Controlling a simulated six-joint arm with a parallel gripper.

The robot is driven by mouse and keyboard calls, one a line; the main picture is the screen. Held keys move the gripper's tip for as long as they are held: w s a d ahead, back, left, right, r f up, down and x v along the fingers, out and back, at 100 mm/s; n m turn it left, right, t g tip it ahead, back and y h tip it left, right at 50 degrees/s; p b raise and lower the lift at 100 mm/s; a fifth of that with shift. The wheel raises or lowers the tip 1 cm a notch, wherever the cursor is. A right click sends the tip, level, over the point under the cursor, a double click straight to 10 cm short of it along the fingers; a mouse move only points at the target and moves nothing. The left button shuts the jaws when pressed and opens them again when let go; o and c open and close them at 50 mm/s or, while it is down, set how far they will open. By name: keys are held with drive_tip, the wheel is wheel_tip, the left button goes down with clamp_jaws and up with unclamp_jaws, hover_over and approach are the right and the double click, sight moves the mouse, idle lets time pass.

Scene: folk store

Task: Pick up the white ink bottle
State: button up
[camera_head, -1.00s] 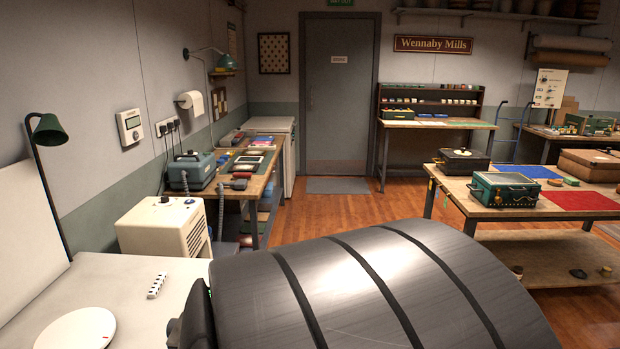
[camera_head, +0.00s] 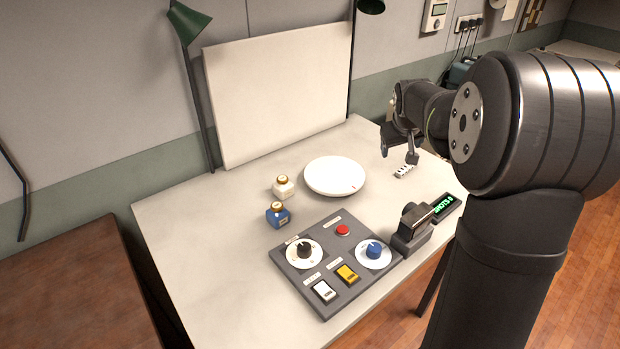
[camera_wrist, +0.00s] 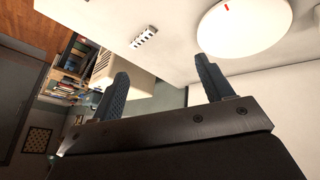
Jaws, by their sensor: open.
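The white ink bottle (camera_head: 284,187) stands upright on the white table, left of the round white disc. It has a gold-coloured cap. A blue ink bottle (camera_head: 278,214) stands close in front of it. My gripper (camera_head: 400,148) is open and empty above the right end of the table, well to the right of both bottles. In the wrist view my gripper (camera_wrist: 160,85) shows its two fingers spread apart with nothing between them. Neither bottle shows in the wrist view.
A round white disc (camera_head: 334,176) lies between the bottles and my gripper; it also shows in the wrist view (camera_wrist: 245,28). A grey control panel (camera_head: 322,282) with knobs and switches lies in front. A white backboard (camera_head: 280,95) and green lamp (camera_head: 188,22) stand behind.

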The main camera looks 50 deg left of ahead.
drive_tip(key=s+a+n+g, duration=0.2)
drive_tip(key=s+a, duration=0.2)
drive_tip(key=a, duration=0.6)
drive_tip(key=n+g+h, duration=0.3)
drive_tip(key=n, duration=0.1)
hover_over(282, 178)
wheel_tip(282, 178, down, 2)
drive_tip(key=f, duration=0.1)
wheel_tip(282, 178, down, 16)
drive_tip(key=shift+f, duration=0.1)
drive_tip(key=c, duration=1.1)
